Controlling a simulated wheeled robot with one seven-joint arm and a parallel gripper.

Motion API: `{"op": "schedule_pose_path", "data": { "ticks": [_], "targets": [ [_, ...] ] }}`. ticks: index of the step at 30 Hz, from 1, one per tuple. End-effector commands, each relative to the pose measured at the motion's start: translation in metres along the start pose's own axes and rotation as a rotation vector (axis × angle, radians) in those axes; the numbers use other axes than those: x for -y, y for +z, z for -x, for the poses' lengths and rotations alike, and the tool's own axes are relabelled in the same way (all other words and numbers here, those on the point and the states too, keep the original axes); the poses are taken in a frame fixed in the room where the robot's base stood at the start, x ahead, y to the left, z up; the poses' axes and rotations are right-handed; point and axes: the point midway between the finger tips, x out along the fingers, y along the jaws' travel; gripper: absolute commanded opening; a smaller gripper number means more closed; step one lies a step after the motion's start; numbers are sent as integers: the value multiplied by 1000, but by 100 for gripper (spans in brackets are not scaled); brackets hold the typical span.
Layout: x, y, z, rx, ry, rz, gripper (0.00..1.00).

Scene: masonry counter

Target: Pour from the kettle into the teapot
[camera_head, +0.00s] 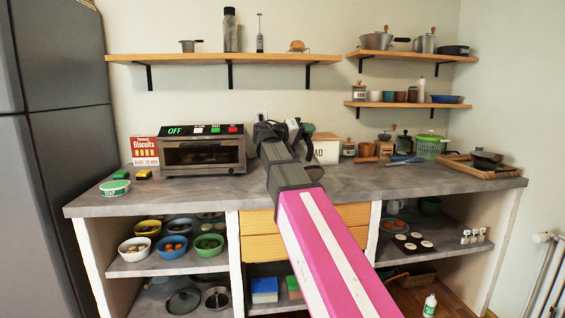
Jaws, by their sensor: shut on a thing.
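My gripper (278,131) is at the end of my pink and grey arm, over the back of the counter right of the toaster oven. It is shut on a dark thing (266,130), seemingly the kettle, mostly hidden by my arm. Its spout and tilt cannot be made out. No teapot shows clearly. A small dark pot-like vessel (404,144) stands at the back right of the counter, and I cannot tell whether it is the teapot. The space directly behind my arm is hidden.
A toaster oven (202,150) and a biscuit box (144,151) stand left. A white bread box (327,149) stands just right of my gripper. A green basket (430,147) and a wooden tray (456,168) are right. Shelves hang above.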

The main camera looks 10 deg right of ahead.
Motion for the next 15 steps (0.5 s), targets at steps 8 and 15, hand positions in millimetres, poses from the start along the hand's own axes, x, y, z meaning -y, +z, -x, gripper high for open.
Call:
{"op": "schedule_pose_path", "data": {
  "ticks": [8,15],
  "targets": [
    [-1,-4,0,-3,4,12,0],
    [-1,-5,0,-3,4,25,0]
  ]
}}
